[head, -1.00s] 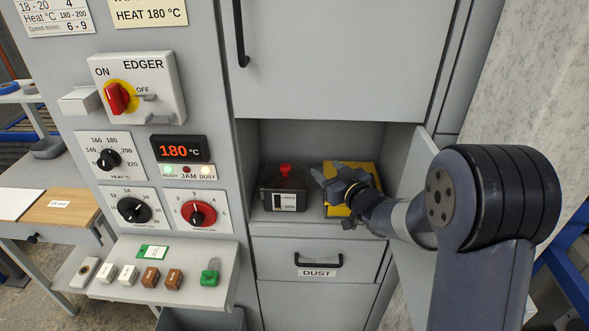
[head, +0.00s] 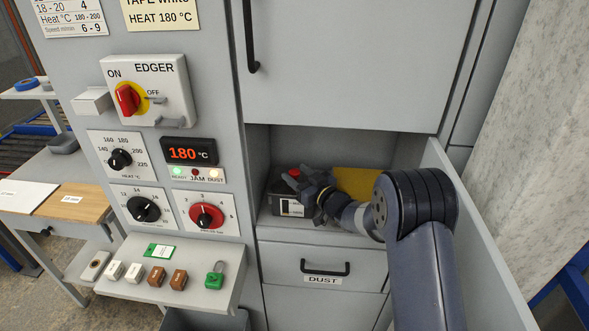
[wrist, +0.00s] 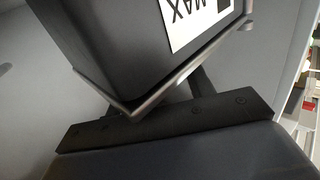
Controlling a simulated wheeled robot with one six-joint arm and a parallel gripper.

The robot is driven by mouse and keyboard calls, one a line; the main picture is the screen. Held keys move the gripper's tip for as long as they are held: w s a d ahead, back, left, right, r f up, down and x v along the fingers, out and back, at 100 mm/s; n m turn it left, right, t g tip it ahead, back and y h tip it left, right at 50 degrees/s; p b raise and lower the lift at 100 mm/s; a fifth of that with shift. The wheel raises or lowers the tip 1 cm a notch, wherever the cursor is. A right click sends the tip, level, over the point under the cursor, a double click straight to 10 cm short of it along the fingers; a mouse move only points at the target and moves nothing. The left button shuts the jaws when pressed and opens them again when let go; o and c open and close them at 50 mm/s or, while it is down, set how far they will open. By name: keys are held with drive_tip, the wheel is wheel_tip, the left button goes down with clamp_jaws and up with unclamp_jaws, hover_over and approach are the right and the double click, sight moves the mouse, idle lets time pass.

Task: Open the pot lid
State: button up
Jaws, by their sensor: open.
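The pot (head: 276,203) is a dark grey box with a white MAX/MIN label, standing at the left of the open compartment. Its lid has a red knob (head: 294,172). My gripper (head: 308,186) is open and is at the pot's right side in the head view, overlapping it and covering part of it. I cannot tell whether it touches the pot. In the wrist view the pot (wrist: 110,45) fills the top, with its label seen upside down and a metal edge along it. The knob and the fingertips are not clear there.
A yellow thing (head: 368,183) stands behind my arm in the compartment. An open door (head: 468,215) is close on the right. A DUST drawer (head: 283,262) is below and a closed door (head: 345,65) above. The EDGER control panel (head: 150,85) stands to the left.

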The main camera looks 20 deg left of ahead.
drive_tip(key=shift+x, duration=0.95)
drive_tip(key=shift+c, duration=0.4)
clamp_jaws()
